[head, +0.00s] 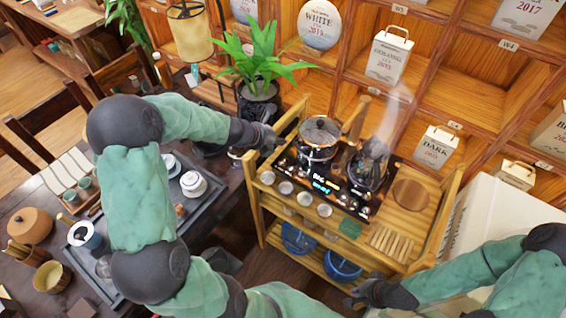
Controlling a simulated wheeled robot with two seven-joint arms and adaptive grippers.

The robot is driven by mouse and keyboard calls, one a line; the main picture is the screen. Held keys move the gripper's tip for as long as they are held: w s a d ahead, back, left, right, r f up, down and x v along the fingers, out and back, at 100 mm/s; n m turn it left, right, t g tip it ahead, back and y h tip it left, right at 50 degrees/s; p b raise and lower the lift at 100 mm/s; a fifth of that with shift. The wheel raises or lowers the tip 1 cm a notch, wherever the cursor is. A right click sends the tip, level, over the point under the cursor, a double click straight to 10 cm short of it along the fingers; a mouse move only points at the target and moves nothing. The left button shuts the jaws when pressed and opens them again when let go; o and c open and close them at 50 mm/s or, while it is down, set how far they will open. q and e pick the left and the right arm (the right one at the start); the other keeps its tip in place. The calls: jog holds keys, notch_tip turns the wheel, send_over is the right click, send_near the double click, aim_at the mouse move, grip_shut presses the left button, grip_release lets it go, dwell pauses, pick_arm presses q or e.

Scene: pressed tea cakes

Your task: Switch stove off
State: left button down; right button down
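The black stove (335,196) sits on top of a wooden cart, with lit display digits on its front strip. A glass pot (319,140) with a wooden side handle stands on its left part. A dark kettle (368,170) stands on its right part, and steam rises above it. My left gripper (266,139) is at the cart's left rail, left of the glass pot and apart from the display. My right gripper (358,294) is low in front of the cart's right part, away from the stove. Both grippers are dark and small, so their finger openings are unclear.
Several small cups (286,188) line the cart's front edge. A wooden round board (411,194) and a slatted rack (390,243) lie right of the stove. Blue bowls (342,266) sit on the lower shelf. A potted plant (258,90) stands behind my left gripper.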

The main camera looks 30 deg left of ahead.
pick_arm(q)
jog(key=b, duration=0.8)
send_over(280, 164)
notch_tip(280, 164, down, 8)
jog(key=shift+r, duration=0.25)
jog(key=shift+f+b, duration=0.45)
jog(key=shift+f, duration=0.25)
dwell(0.5)
jog(key=shift+f, duration=0.4)
jog(key=shift+f+b, duration=0.3)
jog(key=shift+b, duration=0.1)
dwell(0.4)
dwell(0.4)
jog(key=shift+r+p, duration=0.7)
jog(key=shift+p, duration=0.15)
jog(key=shift+r, duration=0.1)
